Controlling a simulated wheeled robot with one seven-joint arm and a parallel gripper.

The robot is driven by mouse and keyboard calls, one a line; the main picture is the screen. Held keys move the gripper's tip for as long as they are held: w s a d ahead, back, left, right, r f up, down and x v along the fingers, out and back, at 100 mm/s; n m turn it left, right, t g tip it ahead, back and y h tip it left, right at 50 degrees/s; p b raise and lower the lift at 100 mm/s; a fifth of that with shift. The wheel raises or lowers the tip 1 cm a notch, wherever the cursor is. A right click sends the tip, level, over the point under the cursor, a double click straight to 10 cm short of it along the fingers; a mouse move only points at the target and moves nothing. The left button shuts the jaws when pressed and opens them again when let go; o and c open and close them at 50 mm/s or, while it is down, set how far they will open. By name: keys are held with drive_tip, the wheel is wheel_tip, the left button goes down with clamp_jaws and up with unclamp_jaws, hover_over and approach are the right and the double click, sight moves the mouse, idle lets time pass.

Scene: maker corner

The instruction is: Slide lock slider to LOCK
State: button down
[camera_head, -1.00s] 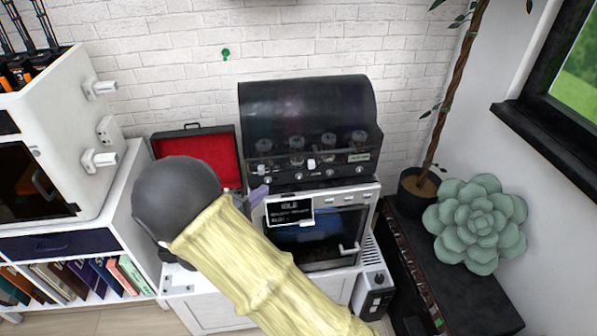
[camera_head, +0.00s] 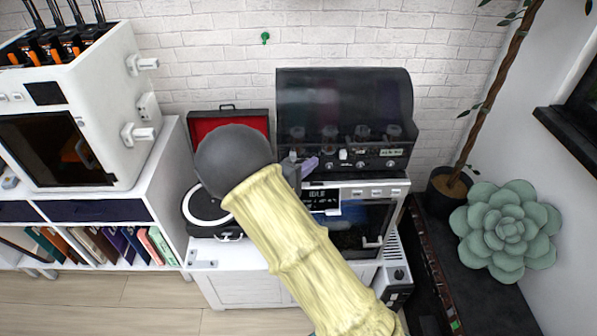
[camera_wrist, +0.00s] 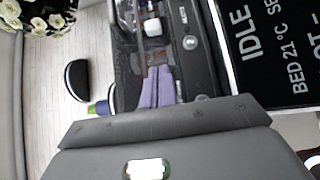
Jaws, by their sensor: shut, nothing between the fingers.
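A small white slider block (camera_head: 343,154) sits on the front panel of the black hooded machine (camera_head: 345,95). I take it for the lock slider; it also shows in the wrist view as a white block (camera_wrist: 153,27). A small label (camera_head: 390,151), too small to read, is on the panel to its right. My gripper (camera_head: 312,162) is in front of the panel, left of and slightly below the slider. In the wrist view its purple fingers (camera_wrist: 156,72) are together and empty, pointing toward the slider, with a gap between.
Below the black machine stands a white oven-like machine (camera_head: 398,190) with a display (camera_wrist: 275,45) reading IDLE. A turntable (camera_head: 206,210) and red-lined case (camera_head: 205,122) are at left. A white-cased printer (camera_head: 110,90) stands further left; a succulent (camera_head: 507,228) is at right.

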sight(339, 153)
drive_tip(key=d, duration=0.1)
drive_tip(key=w+d, duration=0.1)
drive_tip(key=d, duration=0.1)
drive_tip(key=d+p, duration=0.1)
drive_tip(key=shift+w+d, duration=0.3)
drive_tip(key=shift+d, duration=0.5)
